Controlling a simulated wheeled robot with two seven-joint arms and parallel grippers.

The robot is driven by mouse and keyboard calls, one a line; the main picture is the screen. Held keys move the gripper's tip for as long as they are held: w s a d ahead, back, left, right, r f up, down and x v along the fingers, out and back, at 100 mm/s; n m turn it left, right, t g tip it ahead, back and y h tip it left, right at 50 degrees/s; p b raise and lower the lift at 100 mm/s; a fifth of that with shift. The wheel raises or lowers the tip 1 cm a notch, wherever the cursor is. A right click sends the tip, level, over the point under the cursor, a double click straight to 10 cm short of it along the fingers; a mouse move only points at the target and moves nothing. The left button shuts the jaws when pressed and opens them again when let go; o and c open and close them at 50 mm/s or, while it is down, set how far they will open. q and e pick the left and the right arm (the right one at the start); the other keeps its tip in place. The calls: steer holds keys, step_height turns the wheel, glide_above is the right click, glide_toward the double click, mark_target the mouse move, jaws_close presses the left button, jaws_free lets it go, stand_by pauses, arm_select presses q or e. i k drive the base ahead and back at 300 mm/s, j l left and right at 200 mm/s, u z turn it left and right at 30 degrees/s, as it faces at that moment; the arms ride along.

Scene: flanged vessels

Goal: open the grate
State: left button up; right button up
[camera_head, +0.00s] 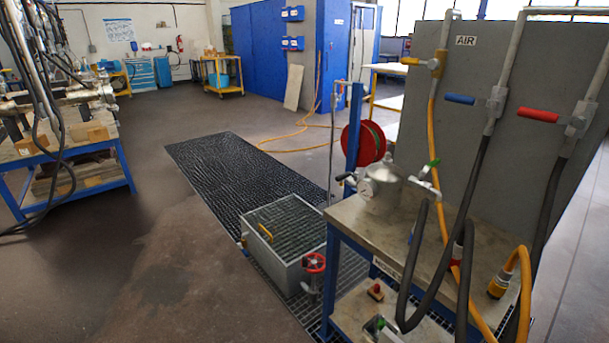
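The grate (288,226) lies flat over the top of a grey metal box (270,264) on the floor, near the middle of the head view. It looks closed. A small yellow handle (265,232) stands at its left side. A red valve wheel (314,262) sits at the box's right front corner. Neither of my grippers shows in the head view, so their distance from the grate cannot be told.
A blue-framed bench (430,240) with a pressure gauge vessel (381,188) and hoses stands close on the right. A black floor grating (225,170) runs behind the box. A blue workbench (75,165) stands left. The floor left of the box is clear.

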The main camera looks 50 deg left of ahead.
mark_target(310, 207)
steer(key=u, duration=1.85)
